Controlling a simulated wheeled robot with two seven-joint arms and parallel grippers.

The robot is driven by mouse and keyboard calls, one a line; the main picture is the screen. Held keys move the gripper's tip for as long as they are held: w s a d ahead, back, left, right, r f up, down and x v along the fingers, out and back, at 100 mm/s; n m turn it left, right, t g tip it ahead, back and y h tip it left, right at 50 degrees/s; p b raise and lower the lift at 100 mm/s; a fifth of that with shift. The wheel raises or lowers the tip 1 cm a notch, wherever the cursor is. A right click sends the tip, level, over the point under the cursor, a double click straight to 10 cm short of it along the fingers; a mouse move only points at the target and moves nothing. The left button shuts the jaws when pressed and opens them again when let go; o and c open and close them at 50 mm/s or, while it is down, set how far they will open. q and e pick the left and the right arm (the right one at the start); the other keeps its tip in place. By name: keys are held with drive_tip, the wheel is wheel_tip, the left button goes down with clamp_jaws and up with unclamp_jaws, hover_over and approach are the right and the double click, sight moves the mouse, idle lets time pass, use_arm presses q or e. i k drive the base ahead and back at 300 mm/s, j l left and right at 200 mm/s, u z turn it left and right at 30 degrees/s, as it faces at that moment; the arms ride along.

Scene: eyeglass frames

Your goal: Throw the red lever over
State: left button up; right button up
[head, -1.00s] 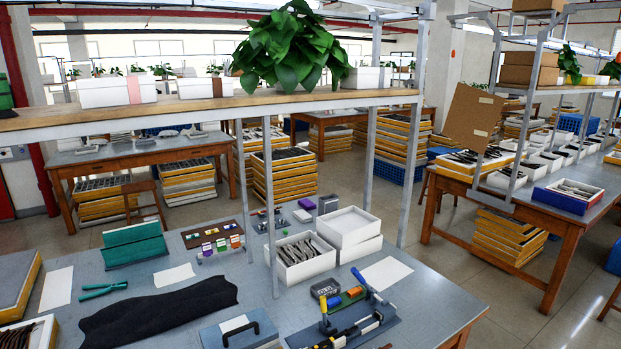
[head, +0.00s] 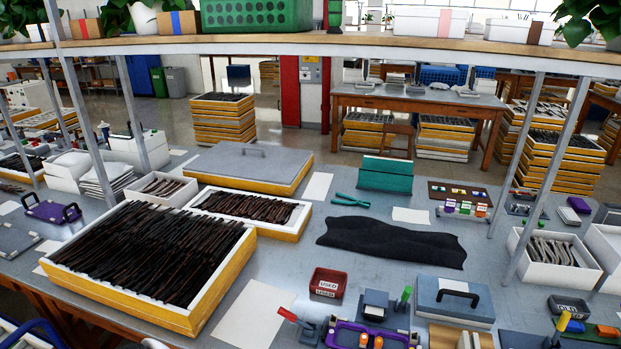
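A short red lever (head: 287,314) shows near the bottom edge of the head view. It slants up to the left from a small dark blue-grey clamp (head: 307,330). Just right of it is a purple eyeglass-frame-like part (head: 350,327) with small orange pieces, cut off by the bottom edge. A green lever (head: 406,295) stands nearly upright behind and right of the purple part. Neither of my grippers is in view.
A red bin (head: 328,283) stands behind the lever. A white sheet (head: 253,313) and a yellow tray (head: 120,293) of dark frames lie left. A blue-grey case (head: 453,302) sits right, a black cloth (head: 390,242) behind. A shelf (head: 300,44) spans above the bench.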

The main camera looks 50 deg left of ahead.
sight(282, 312)
drive_tip(key=u, duration=1.6)
